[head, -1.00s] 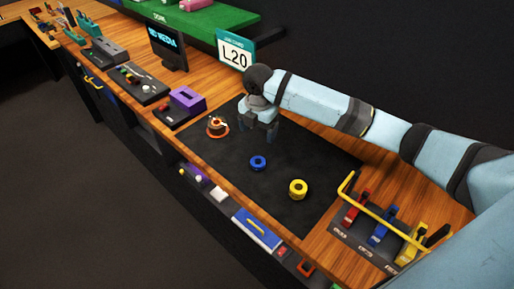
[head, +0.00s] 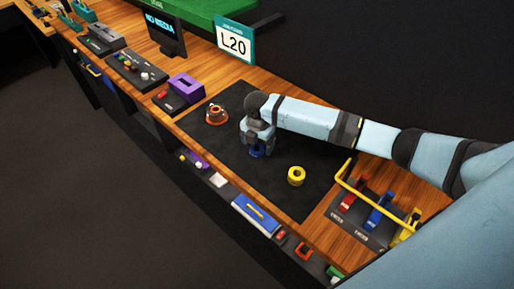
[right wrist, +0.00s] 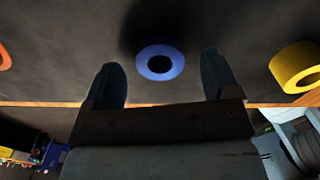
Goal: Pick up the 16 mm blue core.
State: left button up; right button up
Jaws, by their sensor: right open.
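The blue core (head: 257,154) is a short ring on the dark mat, partly hidden behind my right gripper in the head view. In the right wrist view the blue core (right wrist: 160,63) lies flat, its dark hole showing. My right gripper (head: 257,146) is right over it in the head view. In the wrist view the two fingers of my right gripper (right wrist: 166,75) are spread, one to each side of the core, with nothing between them visibly touched. I cannot tell the exact height of the fingertips above the mat. My left gripper is not in view.
A yellow core (head: 296,176) lies on the mat (head: 285,205) to the right. An orange-rimmed piece (head: 215,115) stands to the left. A yellow rail (head: 362,200) with red, blue and yellow clamps is at the right. A purple box (head: 186,88) stands beyond the mat's left edge.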

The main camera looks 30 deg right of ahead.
jog(key=shift+f, duration=0.85)
jog(key=c, duration=1)
jog(key=shift+r, duration=0.1)
